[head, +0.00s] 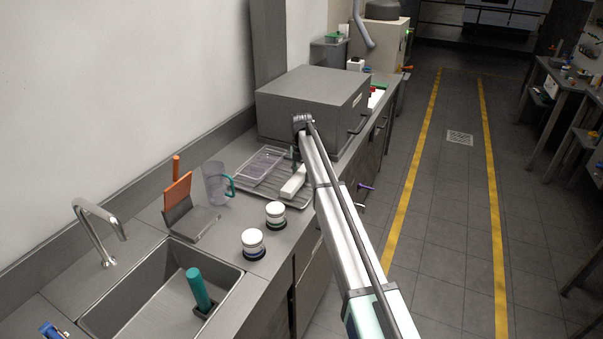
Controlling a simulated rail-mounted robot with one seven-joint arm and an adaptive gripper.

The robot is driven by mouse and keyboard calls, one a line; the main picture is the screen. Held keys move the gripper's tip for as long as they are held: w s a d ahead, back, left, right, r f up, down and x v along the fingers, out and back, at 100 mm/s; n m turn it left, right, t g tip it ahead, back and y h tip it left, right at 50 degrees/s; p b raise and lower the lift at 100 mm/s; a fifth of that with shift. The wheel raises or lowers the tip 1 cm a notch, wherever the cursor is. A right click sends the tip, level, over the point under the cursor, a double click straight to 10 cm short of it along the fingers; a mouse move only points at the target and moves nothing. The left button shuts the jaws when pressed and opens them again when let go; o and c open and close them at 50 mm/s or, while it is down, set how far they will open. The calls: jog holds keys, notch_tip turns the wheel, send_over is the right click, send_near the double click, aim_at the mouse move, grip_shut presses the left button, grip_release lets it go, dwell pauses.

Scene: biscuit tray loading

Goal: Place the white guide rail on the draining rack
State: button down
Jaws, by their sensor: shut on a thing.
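The white guide rail (293,183) is a short white bar at the right side of the draining rack (265,189), a low metal wire rack on the counter. My gripper (297,166) is at the far upper end of the rail, shut on it, and is partly hidden by my arm. The rail appears over or on the rack's right part; I cannot tell whether it touches the wires.
A clear tray (262,163) lies on the rack's left part. A clear jug (215,183) with a teal handle stands left of it. Two white-lidded jars (253,242) (276,213) stand in front. A large grey box (310,100) stands behind. A sink (160,295) is nearer.

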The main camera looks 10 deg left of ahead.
aim_at(301, 172)
jog(key=shift+f, duration=0.1)
jog(key=c, duration=0.6)
grip_release()
notch_tip(301, 172, up, 12)
jog(key=b, duration=0.3)
